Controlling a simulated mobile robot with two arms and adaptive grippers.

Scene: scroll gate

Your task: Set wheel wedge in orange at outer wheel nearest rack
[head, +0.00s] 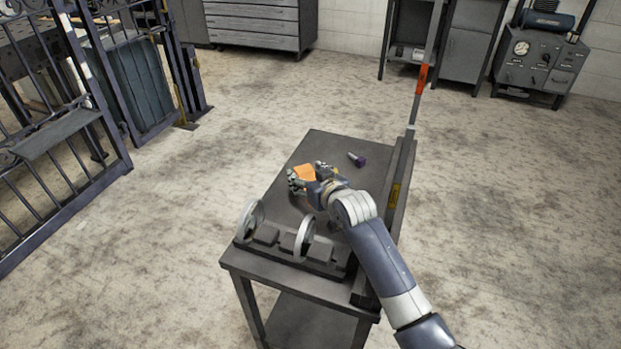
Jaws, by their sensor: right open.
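The orange wheel wedge (304,172) is on the dark cart top, near its middle. My right gripper (306,176) is open at the wedge, with a finger on each side of it; I cannot tell whether they touch it. Two pale grey wheels stand upright at the near end of the cart, one at the left (249,221) and one further right (304,238). They stand in a dark holder with dark blocks (266,234) beside them. My right forearm covers part of the cart's right side. My left gripper is not in view.
A small dark purple peg-like object (357,159) lies on the cart beyond my gripper. A tall bar with an orange section (422,80) rises at the cart's far right corner. A metal gate (60,140) stands at the left. The floor around the cart is clear.

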